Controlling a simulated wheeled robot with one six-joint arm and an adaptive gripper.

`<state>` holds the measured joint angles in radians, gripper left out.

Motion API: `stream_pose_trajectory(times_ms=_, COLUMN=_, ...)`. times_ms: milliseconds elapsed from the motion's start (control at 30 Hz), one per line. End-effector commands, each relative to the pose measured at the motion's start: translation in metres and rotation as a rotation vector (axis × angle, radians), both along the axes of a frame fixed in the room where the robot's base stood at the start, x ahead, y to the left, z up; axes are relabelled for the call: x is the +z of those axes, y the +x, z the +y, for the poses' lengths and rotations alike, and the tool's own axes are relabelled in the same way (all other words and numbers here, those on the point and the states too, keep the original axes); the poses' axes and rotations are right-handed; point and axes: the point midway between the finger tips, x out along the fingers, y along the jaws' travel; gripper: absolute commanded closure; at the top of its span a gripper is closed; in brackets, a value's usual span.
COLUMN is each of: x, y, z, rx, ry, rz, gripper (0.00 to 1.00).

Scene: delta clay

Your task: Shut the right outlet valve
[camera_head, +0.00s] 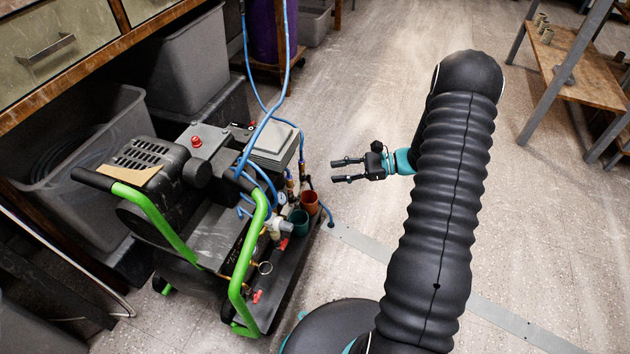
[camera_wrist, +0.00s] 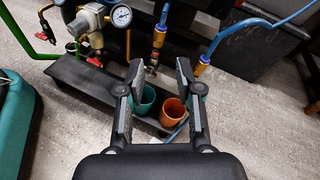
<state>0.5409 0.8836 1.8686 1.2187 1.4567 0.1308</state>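My gripper (camera_head: 336,171) is open and empty, level beside the compressor's right end; its two fingers also show apart in the wrist view (camera_wrist: 159,70). Two brass outlet fittings with blue hoses are in the wrist view: a left one (camera_wrist: 158,39), ahead between the fingertips, and a right one (camera_wrist: 201,66), just beyond the right finger. A small metal piece (camera_wrist: 151,70) shows below the left one, partly between the fingers. In the head view the fittings (camera_head: 290,183) stand close together, a gap away from my fingertips. The valve levers' positions are too small to tell.
A teal cup (camera_head: 299,222) and an orange cup (camera_head: 309,201) stand on the compressor base below the fittings. Blue hoses (camera_head: 268,115) rise above. The floor (camera_head: 380,100) behind my gripper is clear.

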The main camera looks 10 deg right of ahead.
Motion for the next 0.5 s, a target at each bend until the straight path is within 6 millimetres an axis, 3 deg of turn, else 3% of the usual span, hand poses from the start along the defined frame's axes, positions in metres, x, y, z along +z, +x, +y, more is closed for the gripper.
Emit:
stream_pose_trajectory(times_ms=33, x=-0.020, y=0.003, z=-0.009, rx=-0.044, ry=0.043, rz=0.024, gripper=0.65)
stream_pose_trajectory(times_ms=300, x=-0.093, y=0.015, z=-0.047, rx=-0.254, ry=0.231, rz=0.098, gripper=0.65)
stream_pose_trajectory(times_ms=500, x=-0.123, y=0.015, z=-0.062, rx=-0.341, ry=0.303, rz=0.122, gripper=0.65)
